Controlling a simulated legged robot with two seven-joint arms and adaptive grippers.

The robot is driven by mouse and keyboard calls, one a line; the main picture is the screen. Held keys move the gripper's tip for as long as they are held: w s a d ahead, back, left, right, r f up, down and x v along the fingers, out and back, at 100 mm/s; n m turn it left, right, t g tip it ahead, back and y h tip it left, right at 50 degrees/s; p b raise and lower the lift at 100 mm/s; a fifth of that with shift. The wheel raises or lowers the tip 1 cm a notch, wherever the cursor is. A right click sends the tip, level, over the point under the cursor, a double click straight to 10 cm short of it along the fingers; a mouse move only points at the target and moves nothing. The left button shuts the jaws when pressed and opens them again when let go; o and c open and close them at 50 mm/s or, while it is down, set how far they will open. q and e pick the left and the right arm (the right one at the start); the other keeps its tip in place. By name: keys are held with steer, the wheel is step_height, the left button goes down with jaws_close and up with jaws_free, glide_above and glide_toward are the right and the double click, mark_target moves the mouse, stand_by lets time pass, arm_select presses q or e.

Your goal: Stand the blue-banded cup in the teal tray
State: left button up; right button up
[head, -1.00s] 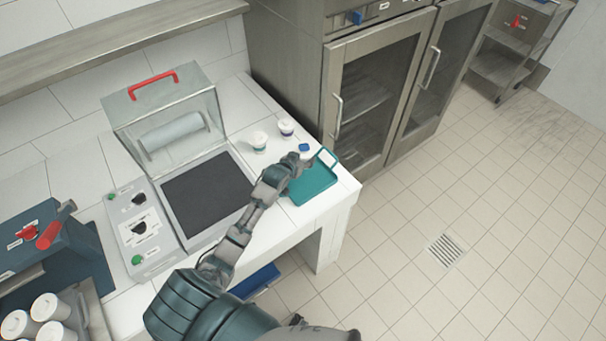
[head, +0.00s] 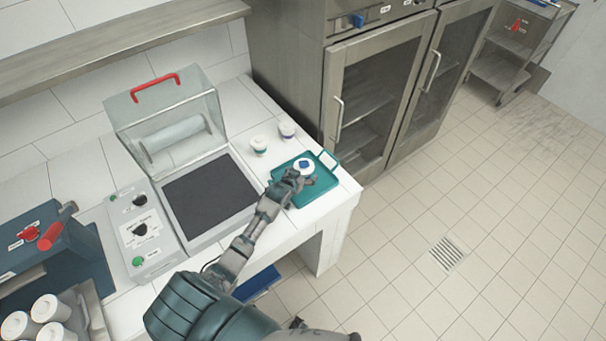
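The teal tray (head: 327,183) lies on the white counter near its right end. A white cup with a blue patch on top (head: 306,165) shows over the tray, and its lower part and any band are hidden. My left gripper (head: 299,178) is right at the near side of this cup, over the tray. The fingers are small and partly merge with the cup, so I cannot tell whether they grip it. I also cannot tell whether the cup rests on the tray floor. My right gripper is not in view.
Two more white lidded cups, one nearer (head: 259,146) and one farther (head: 287,130), stand on the counter behind the tray. A machine with a dark plate (head: 210,195) and clear cover is left of the tray. A steel glass-door cabinet (head: 375,95) stands behind the counter's right end.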

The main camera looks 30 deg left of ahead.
arm_select(q)
steer(key=shift+s+r, duration=0.1)
steer(key=shift+s, duration=0.05)
steer(key=v, duration=1.1)
steer(key=shift+s+r+p, duration=0.2)
steer(key=shift+s+p, duration=0.05)
steer(key=shift+p, duration=0.05)
